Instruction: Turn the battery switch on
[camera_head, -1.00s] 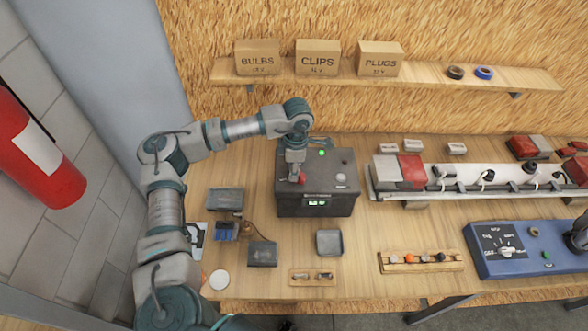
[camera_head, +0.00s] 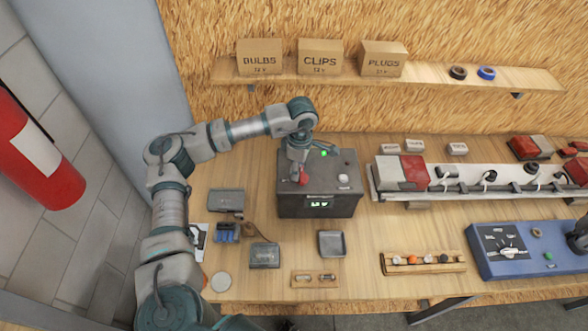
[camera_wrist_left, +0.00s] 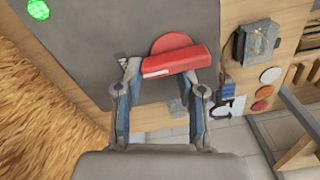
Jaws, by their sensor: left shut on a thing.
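The battery box (camera_head: 340,204) is a dark grey case on the bench, with a lit green lamp (camera_head: 323,153), a pale round knob and a lit display on its front. Its red switch (camera_head: 304,180) is on the top, near the left side. In the left wrist view, the switch shows as a red bar handle (camera_wrist_left: 175,61) over a round red disc. The gripper partly hides the switch in the head view.
Small grey boxes (camera_head: 265,254) and a grey tray (camera_head: 331,244) lie in front of the battery box. A white rail with plugs (camera_head: 510,182) and a blue panel with a dial (camera_head: 515,265) stand to the right. Cardboard boxes (camera_head: 320,58) sit on the shelf above.

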